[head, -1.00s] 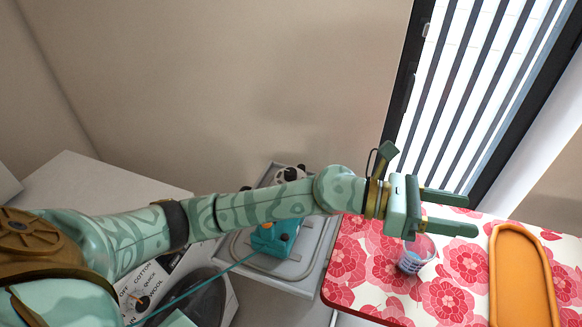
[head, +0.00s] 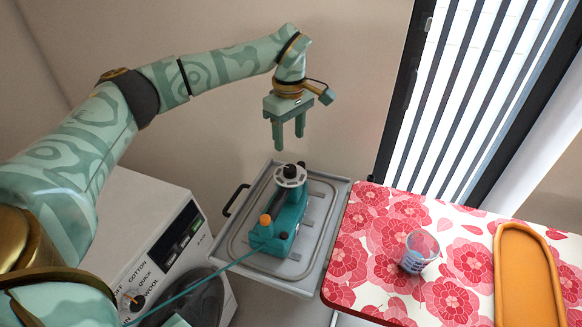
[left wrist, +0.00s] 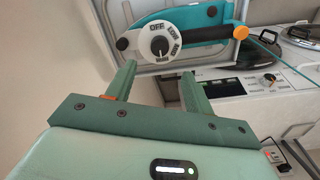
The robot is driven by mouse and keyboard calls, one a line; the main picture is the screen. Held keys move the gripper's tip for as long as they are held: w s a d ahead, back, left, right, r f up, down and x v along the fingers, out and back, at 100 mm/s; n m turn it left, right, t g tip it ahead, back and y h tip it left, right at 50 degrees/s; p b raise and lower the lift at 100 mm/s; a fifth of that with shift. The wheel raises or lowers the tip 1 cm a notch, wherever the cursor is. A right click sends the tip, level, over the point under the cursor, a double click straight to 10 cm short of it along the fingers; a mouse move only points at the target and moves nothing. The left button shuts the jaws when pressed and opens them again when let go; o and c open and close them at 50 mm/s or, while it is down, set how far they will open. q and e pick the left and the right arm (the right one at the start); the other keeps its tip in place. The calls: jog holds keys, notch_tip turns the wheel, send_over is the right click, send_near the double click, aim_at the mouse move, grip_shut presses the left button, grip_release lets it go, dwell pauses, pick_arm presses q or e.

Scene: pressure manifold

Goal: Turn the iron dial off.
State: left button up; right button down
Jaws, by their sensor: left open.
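The teal iron (head: 283,232) lies on a grey tray (head: 325,213) below my left gripper. Its white dial (head: 291,176) has a dark centre. In the left wrist view the dial (left wrist: 153,33) shows OFF at the top, with LOW and MED down its right side and another mark at the bottom. In the left wrist view the dial appears between and beyond the fingers (left wrist: 157,78). My right gripper is not in view.
A white washing machine (head: 160,235) with a dial and a round door stands left of the tray. A floral ironing board (head: 375,290) is at the right, bearing a clear cup (head: 419,252) and an orange tray (head: 525,275). A teal cord runs from the iron.

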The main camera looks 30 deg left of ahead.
aim_at(290, 168)
pick_arm(q)
notch_tip(290, 168, down, 10)
jog(key=shift+r+b, duration=0.25)
jog(key=shift+b, duration=0.9)
jog(key=c, duration=1)
